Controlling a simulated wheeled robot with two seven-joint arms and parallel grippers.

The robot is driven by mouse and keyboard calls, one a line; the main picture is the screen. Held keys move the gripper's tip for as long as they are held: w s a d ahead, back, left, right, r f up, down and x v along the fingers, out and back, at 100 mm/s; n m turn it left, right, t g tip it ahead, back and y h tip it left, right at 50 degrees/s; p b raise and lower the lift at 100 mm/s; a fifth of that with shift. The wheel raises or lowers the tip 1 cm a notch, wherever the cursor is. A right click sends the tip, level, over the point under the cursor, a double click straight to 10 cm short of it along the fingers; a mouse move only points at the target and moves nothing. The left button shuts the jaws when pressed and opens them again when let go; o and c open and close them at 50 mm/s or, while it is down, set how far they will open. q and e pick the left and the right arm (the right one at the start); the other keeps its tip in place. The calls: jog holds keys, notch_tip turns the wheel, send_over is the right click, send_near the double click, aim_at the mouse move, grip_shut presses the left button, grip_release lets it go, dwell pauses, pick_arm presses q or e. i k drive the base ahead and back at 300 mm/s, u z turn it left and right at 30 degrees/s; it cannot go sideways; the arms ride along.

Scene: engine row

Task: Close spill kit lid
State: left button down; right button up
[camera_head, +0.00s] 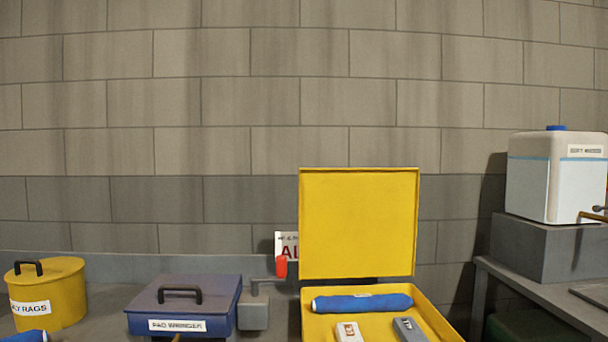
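The spill kit is a yellow box (440,322) at the lower middle, cut off by the bottom edge. Its yellow lid (358,222) stands open and upright at the back. Inside the box lie a blue roll (361,303), a white item with a small label (348,332) and a grey item (409,329). Neither of my grippers shows in the view.
To the left are a blue pad wringer box (183,300) with a black handle, its red-knobbed crank (280,267), and a yellow rags bin (58,290). A white tank (552,178) stands on a grey block (545,248) at right. A block wall rises behind.

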aim_at(355, 222)
jog(key=u, duration=0.5)
jog(key=i, duration=0.95)
jog(key=z, duration=1.45)
